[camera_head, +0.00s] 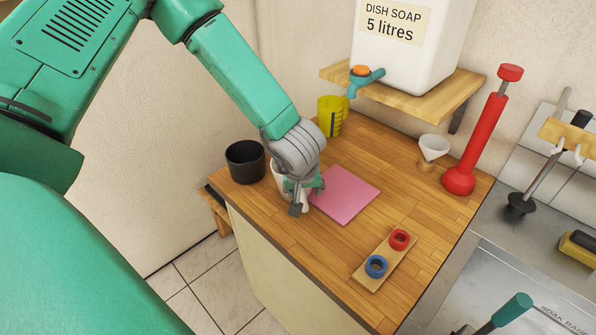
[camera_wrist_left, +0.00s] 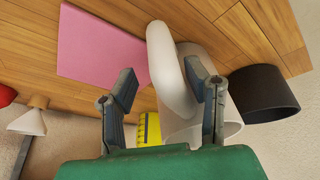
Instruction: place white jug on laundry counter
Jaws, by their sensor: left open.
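The white jug (camera_head: 279,173) stands on the wooden laundry counter (camera_head: 410,195), near its front left edge, mostly hidden behind my left gripper (camera_head: 306,194) in the head view. In the left wrist view the jug (camera_wrist_left: 192,115) shows its curved handle (camera_wrist_left: 170,72) between the two fingers of my left gripper (camera_wrist_left: 165,88). The fingers are open and spread around the handle; one finger overlaps the jug's body. I cannot tell whether they touch it. My right gripper is not in view.
A black cup (camera_head: 245,163) is left of the jug, and a pink cloth (camera_head: 345,195) is right of it. A yellow measuring jug (camera_head: 330,116) stands behind. A wooden holder with red and blue rings (camera_head: 376,266), a funnel (camera_head: 433,148) and a red plunger-like tool (camera_head: 479,140) are further right.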

